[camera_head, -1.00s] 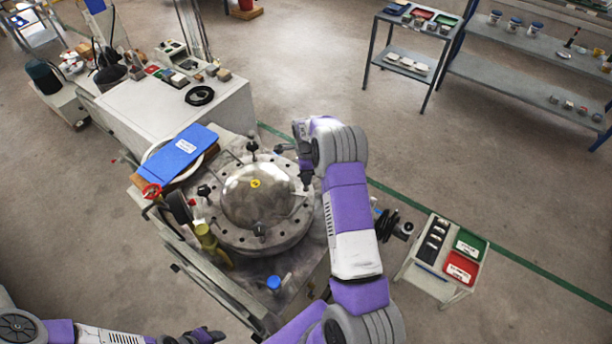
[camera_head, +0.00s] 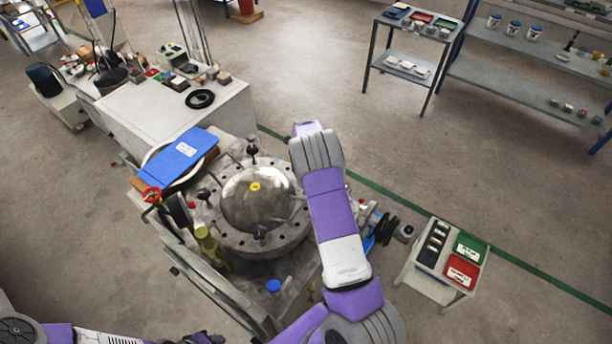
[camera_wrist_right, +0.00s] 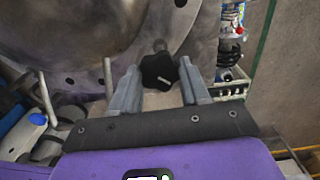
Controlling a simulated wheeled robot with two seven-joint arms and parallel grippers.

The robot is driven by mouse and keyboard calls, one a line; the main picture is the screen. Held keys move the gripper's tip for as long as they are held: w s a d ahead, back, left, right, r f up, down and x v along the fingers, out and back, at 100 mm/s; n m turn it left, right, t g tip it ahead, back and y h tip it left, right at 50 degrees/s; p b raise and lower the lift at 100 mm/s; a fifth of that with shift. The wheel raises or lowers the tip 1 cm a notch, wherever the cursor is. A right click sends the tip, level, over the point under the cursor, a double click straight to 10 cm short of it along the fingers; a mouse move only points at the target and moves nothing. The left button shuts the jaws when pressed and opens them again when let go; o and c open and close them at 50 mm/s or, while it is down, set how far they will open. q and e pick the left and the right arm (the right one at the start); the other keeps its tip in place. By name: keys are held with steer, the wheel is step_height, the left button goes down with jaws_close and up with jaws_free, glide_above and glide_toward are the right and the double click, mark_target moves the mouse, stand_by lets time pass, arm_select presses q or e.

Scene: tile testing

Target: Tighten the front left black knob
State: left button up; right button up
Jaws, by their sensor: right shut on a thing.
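The round steel vessel (camera_head: 228,240) with a domed glass lid (camera_head: 258,205) stands on the bench. Black knobs show at its back (camera_head: 252,151), left (camera_head: 203,194) and front (camera_head: 261,232) in the head view. My right arm hides the vessel's right edge and my right gripper there. In the right wrist view, my right gripper (camera_wrist_right: 158,88) is shut on a lobed black knob (camera_wrist_right: 158,70), which sits between its fingertips at the vessel's rim. My left gripper (camera_head: 202,338) is at the bottom edge of the head view, away from the vessel; its jaws are unclear.
A blue binder (camera_head: 180,155) lies behind and left of the vessel. A blue-capped bottle (camera_head: 273,286) stands in front. A small cart with trays (camera_head: 462,270) is to the right. A white bench (camera_head: 165,120) stands behind. Open floor lies beyond to the right.

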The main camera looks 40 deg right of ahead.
steer(key=shift+w+r, duration=0.1)
steer(key=shift+w, duration=0.05)
stand_by(0.3)
steer(key=o, duration=1.1)
steer(key=shift+c, duration=0.2)
step_height(320, 180, up, 8)
steer(key=shift+f, duration=0.25)
